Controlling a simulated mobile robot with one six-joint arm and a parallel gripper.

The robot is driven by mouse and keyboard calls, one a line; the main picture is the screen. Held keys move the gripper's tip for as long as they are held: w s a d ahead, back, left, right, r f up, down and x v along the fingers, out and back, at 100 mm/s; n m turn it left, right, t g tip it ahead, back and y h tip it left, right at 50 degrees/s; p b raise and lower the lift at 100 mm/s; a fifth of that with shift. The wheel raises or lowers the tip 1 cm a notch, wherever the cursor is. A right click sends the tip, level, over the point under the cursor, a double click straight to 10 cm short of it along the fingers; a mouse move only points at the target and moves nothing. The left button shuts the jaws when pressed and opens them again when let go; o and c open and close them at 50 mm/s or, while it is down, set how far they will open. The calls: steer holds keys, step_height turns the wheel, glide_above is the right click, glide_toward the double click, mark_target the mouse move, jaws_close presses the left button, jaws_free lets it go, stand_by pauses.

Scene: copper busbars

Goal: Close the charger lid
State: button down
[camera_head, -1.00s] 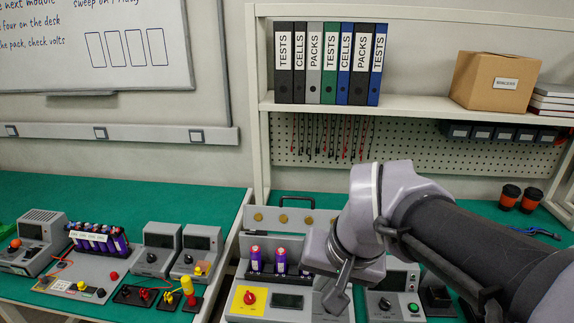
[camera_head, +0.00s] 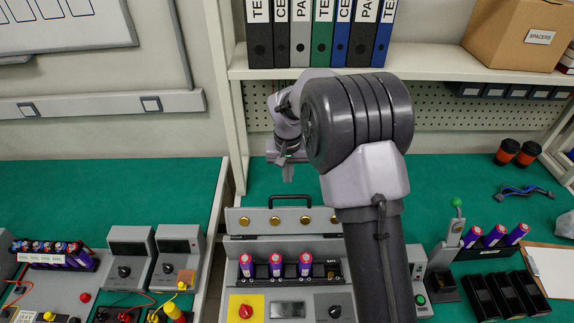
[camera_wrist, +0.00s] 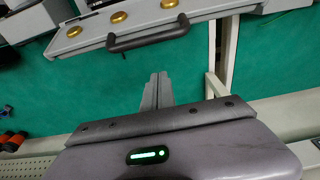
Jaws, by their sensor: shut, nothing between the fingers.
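The charger (camera_head: 290,290) stands on the green bench. Its grey lid (camera_head: 262,220) is open, raised at the back of the cell bay. The lid has a row of gold contacts and a dark handle (camera_head: 290,196) on its upper edge. Purple cells (camera_head: 276,266) stand upright in the bay below. My gripper (camera_head: 288,177) is shut and empty, above and behind the lid. In the wrist view, the closed fingertips (camera_wrist: 159,77) point towards the handle (camera_wrist: 148,38), with green bench showing between; they do not touch it. My arm hides the charger's right side.
A shelf with binders (camera_head: 322,32) and a cardboard box (camera_head: 516,33) overhangs the back, above a pegboard. Other test devices (camera_head: 142,258) stand at left. A cell rack (camera_head: 485,250) and black trays (camera_head: 505,295) stand at right. The bench behind the lid is clear.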

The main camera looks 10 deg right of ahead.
mark_target(290, 213)
steer(key=shift+s+a+f+b, duration=0.15)
steer(key=shift+s+f, duration=0.1)
steer(key=shift+s, duration=0.35)
steer(key=shift+s+a+f+b, duration=0.1)
steer(key=shift+s+f+b, duration=0.1)
steer(key=shift+s, duration=0.35)
steer(key=shift+s+a+f+b, duration=0.1)
steer(key=shift+s+f, duration=0.15)
steer(key=shift+s, duration=0.35)
steer(key=shift+b, duration=0.35)
